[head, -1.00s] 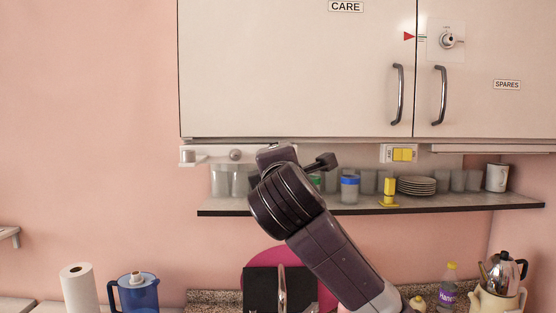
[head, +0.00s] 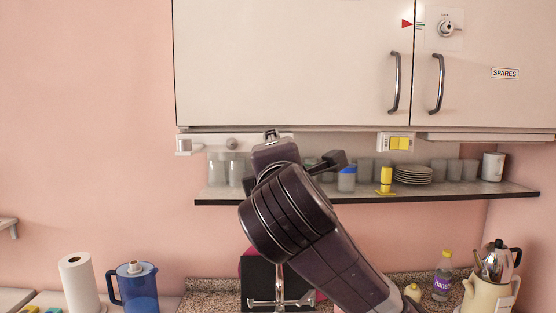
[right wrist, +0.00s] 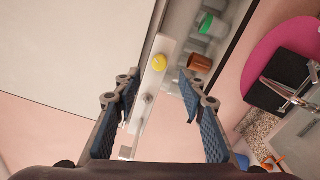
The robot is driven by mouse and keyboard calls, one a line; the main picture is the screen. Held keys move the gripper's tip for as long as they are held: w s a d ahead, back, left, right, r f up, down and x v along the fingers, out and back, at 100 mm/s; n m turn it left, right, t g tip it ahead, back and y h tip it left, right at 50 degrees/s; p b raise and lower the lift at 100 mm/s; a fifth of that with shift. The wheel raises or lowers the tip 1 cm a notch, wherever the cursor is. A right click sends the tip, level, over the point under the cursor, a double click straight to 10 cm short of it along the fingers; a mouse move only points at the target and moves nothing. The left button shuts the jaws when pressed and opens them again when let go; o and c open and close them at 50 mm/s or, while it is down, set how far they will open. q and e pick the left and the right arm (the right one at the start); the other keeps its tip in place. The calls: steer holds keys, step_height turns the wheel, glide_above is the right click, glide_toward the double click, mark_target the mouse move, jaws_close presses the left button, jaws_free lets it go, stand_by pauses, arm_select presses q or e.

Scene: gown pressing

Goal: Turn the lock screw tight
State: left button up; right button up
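A round grey metal knob (head: 232,143) sits on a pale rail (head: 212,145) under the wall cabinet. It also shows between my fingers in the right wrist view (right wrist: 148,99), below a yellow round knob (right wrist: 159,63) on the same rail. Another metal knob (head: 449,29) is on a white plate on the right cabinet door. Which knob is the lock screw I cannot tell for sure. My right gripper (head: 302,148) is in front of the rail, right of the grey knob. In its wrist view (right wrist: 157,85) it is open and empty. My left gripper is not in view.
A shelf (head: 440,192) with cups and plates runs just below the rail. A yellow stand (head: 386,181) and a yellow switch (head: 400,144) are to the right of my gripper. Door handles (head: 395,83) stick out above.

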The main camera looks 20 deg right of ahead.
steer(key=v, duration=0.5)
stand_by(0.5)
